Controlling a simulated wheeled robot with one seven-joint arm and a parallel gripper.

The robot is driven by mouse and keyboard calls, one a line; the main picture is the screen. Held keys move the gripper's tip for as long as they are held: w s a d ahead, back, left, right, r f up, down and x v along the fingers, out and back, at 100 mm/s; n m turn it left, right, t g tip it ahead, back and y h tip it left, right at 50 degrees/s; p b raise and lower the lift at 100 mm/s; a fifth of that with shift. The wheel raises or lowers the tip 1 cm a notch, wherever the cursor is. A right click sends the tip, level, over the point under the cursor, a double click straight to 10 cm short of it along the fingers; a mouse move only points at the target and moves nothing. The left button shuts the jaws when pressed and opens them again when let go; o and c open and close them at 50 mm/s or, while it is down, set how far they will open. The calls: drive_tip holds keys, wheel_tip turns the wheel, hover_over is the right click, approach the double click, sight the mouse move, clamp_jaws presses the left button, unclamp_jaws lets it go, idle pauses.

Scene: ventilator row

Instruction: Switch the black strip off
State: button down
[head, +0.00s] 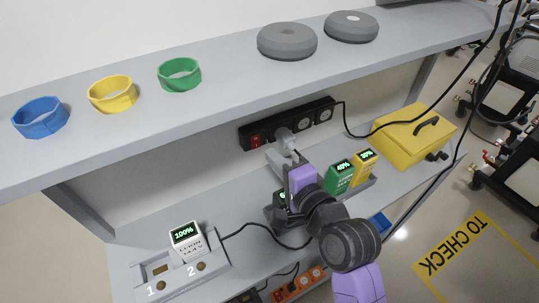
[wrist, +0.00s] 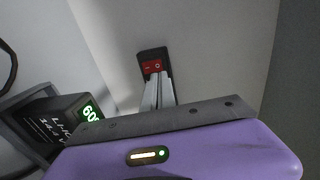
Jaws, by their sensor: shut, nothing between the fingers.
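The black strip (head: 312,112) is fixed to the wall under the upper shelf, with a red switch (head: 255,139) at its left end and round sockets along it. In the wrist view the strip (wrist: 152,53) shows end-on, with the red switch (wrist: 152,67) facing me. My gripper (head: 285,137) is shut and empty, in front of the strip and right of the switch in the head view. In the wrist view my gripper (wrist: 156,77) points up toward the strip, its tips just below the switch. I cannot tell whether they touch or which way the switch is set.
A black 60% battery (wrist: 75,115) stands close left of my gripper in the wrist view. Green (head: 340,178) and yellow (head: 363,166) batteries stand to the right, and a white 100% battery (head: 187,240) at left. An orange strip (head: 300,284) is below. The upper shelf (head: 220,100) overhangs.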

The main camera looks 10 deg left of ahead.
drive_tip(key=r+v, duration=0.1)
drive_tip(key=v, duration=0.5)
drive_tip(key=shift+r+b, duration=0.3)
drive_tip(key=shift+b, duration=0.1)
drive_tip(key=s+d+r+n+t+h, duration=0.1)
drive_tip(key=d+r+n+t, duration=0.3)
drive_tip(key=n, duration=0.1)
drive_tip(key=s+d+f+n+t+h, duration=0.1)
drive_tip(key=s+d+f+n+h, duration=0.3)
drive_tip(key=s+d, duration=0.55)
drive_tip(key=s+d+f+g+h, duration=0.1)
drive_tip(key=s+d+f, duration=0.1)
drive_tip(key=s, duration=0.5)
drive_tip(key=s+d+f+n+g+h, duration=0.1)
drive_tip(key=s+d+f, duration=0.1)
drive_tip(key=s, duration=0.6)
drive_tip(key=s+d+f+n+g+h, duration=0.1)
drive_tip(key=s+d+f, duration=0.1)
drive_tip(key=s, duration=0.6)
drive_tip(key=shift+f+h, duration=0.4)
drive_tip(key=shift+f, duration=0.4)
